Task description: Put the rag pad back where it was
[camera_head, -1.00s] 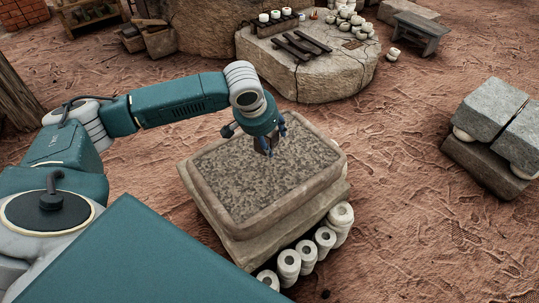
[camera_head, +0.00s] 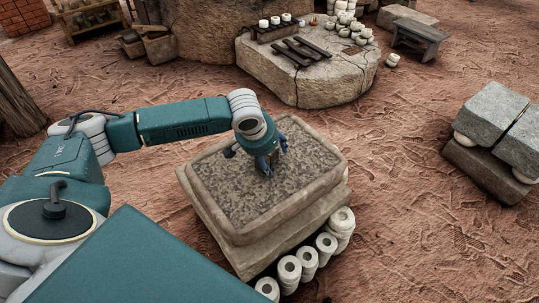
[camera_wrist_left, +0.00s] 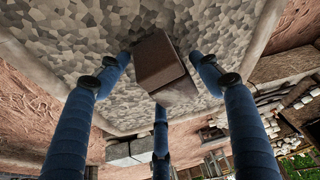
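A small brown block-shaped pad (camera_wrist_left: 160,65), which I take to be the rag pad, sits between the three blue fingers of my left gripper (camera_wrist_left: 160,75) in the left wrist view. In the head view my left gripper (camera_head: 268,162) is over the speckled bed of the stone tray (camera_head: 225,218), and the pad is mostly hidden by the fingers. I cannot tell whether the pad touches the bed. My right gripper is not in view.
Several white rolls (camera_head: 290,268) stand under the tray's front right side. A round stone slab (camera_head: 310,82) with dark bars and white pots is behind. Grey stone blocks (camera_head: 490,110) stand at the right. The sandy ground between is open.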

